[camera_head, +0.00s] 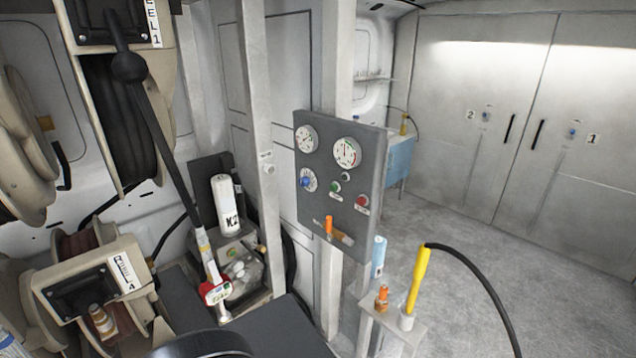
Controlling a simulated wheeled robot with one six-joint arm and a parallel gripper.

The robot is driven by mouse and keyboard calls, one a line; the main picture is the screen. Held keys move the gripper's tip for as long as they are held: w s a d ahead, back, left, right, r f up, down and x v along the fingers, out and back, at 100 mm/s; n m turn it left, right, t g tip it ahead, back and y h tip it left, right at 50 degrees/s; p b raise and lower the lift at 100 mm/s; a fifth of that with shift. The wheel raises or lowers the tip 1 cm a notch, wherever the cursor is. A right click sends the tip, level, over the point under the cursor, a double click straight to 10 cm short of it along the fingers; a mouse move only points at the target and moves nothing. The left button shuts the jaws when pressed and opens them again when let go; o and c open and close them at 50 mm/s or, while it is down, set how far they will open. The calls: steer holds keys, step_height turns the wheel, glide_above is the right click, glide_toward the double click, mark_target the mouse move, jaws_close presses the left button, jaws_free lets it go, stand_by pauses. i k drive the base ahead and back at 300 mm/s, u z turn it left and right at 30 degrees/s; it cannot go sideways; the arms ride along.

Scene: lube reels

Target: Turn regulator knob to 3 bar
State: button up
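A grey control panel (340,200) stands upright near the middle of the view, fixed to a pale post. On its lower left face is a blue knob (306,183) over a white round scale, which looks like the regulator knob. The scale marks are too small to read. Above it are two round white gauges, a left one (306,138) and a larger right one (346,153). The right gauge has coloured marks and its needle points roughly upward; I cannot read its value. My gripper is not in view.
The panel also carries a green button (336,188), a red button (362,201) and an orange lever (329,226). Hose reels (125,120) crowd the left. A small stand (396,325) with a yellow-handled tool (418,280) is at lower right. Open floor lies beyond.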

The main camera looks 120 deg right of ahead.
mark_target(304, 182)
steer(key=z, duration=3.95)
steer(key=i, duration=0.85)
steer(key=u, duration=0.8)
